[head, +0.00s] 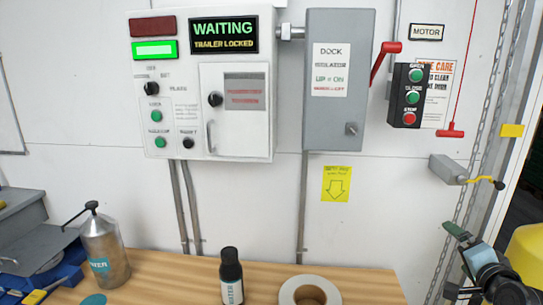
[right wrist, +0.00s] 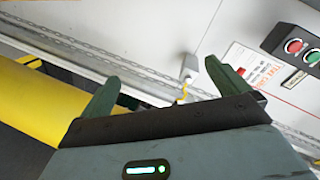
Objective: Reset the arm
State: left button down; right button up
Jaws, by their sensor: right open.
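My right gripper (head: 452,260) is at the lower right of the head view, in front of the wall and beside the hanging chain. In the right wrist view its two green fingers (right wrist: 160,76) stand wide apart with nothing between them. It is open and empty. A small grey box with a yellow crank handle (head: 448,169) is on the wall above it; the box also shows beyond the fingers in the right wrist view (right wrist: 189,68). My left gripper is not in view.
The control panel (head: 180,108) reads WAITING, TRAILER LOCKED. Beside it are a grey isolator box (head: 330,122) with a red lever (head: 384,62) and a button box (head: 406,95). A wooden bench (head: 190,285) holds an oil can (head: 104,248), a bottle (head: 231,277) and a tape roll (head: 327,285). A yellow post (head: 526,258) stands right.

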jog(key=s+a+f+n+g, duration=0.1)
jog(key=s+a+f+n, duration=0.2)
jog(key=f, duration=0.5)
jog(key=s+a+f+n+g+y, duration=0.1)
jog(key=s+a+f+n, duration=0.25)
jog(key=f, duration=0.35)
jog(key=s+a+f+n+g, duration=0.1)
jog(key=s+a+f+n, duration=0.2)
jog(key=f, duration=0.5)
jog(key=s+a+f+n+g+y, duration=0.1)
jog(key=s+a+f+n, duration=0.1)
jog(key=s+a+f, duration=0.2)
jog(key=s+a+f+n+y, duration=0.1)
jog(key=s+a+f, duration=0.3)
jog(key=s, duration=0.6)
jog(key=s+a+f+n+g+y, duration=0.1)
jog(key=s+a+f+n, duration=0.2)
jog(key=s, duration=0.4)
notch_tip(320, 180, down, 2)
jog(key=shift+s+a+f+g, duration=0.2)
jog(key=shift+a+g, duration=0.1)
jog(key=shift+a, duration=0.25)
